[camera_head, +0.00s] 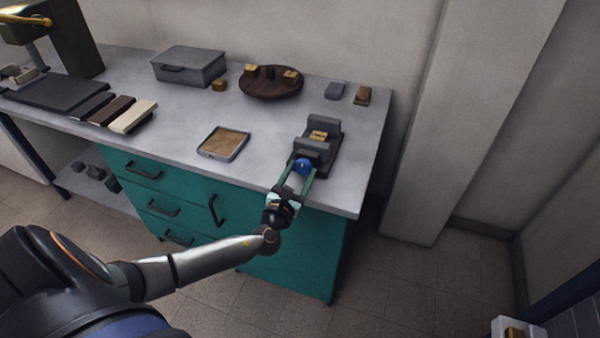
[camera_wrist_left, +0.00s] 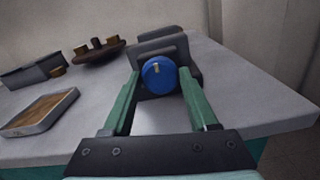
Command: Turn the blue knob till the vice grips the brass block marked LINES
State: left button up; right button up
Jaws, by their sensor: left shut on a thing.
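The grey vice (camera_head: 329,157) stands near the right end of the bench. The brass block (camera_head: 319,136) sits between its jaws; its marking is too small to read, and I cannot tell if both jaws touch it. The blue knob (camera_head: 302,166) is on the vice's near end. My left gripper (camera_head: 303,171) is shut on the knob, one green finger on each side. The left wrist view shows the knob (camera_wrist_left: 159,75) between the fingertips, with a pale mark near its top; the vice behind hides the block. My right gripper is not in view.
A cork-lined tray (camera_head: 206,153) lies left of the vice. A round brown stand (camera_head: 271,93) with small blocks, a grey box (camera_head: 187,66) and two loose blocks (camera_head: 335,90) (camera_head: 362,96) are behind. The bench between tray and vice is clear.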

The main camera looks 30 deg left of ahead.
pick_arm(q)
jog(key=c, duration=0.3)
jog(key=shift+m, duration=0.3)
jog(key=m+p, duration=0.2)
jog(key=shift+r+m, duration=0.15)
jog(key=shift+m, duration=0.15)
jog(key=m+p, duration=0.2)
jog(key=m, duration=0.2)
jog(key=shift+m, duration=0.3)
jog(key=m+p, duration=0.2)
jog(key=m, duration=0.2)
jog(key=shift+p, duration=0.3)
jog(key=shift+f+m+p, duration=0.2)
jog(key=shift+m+p, duration=0.2)
jog(key=shift+m, duration=1.6)
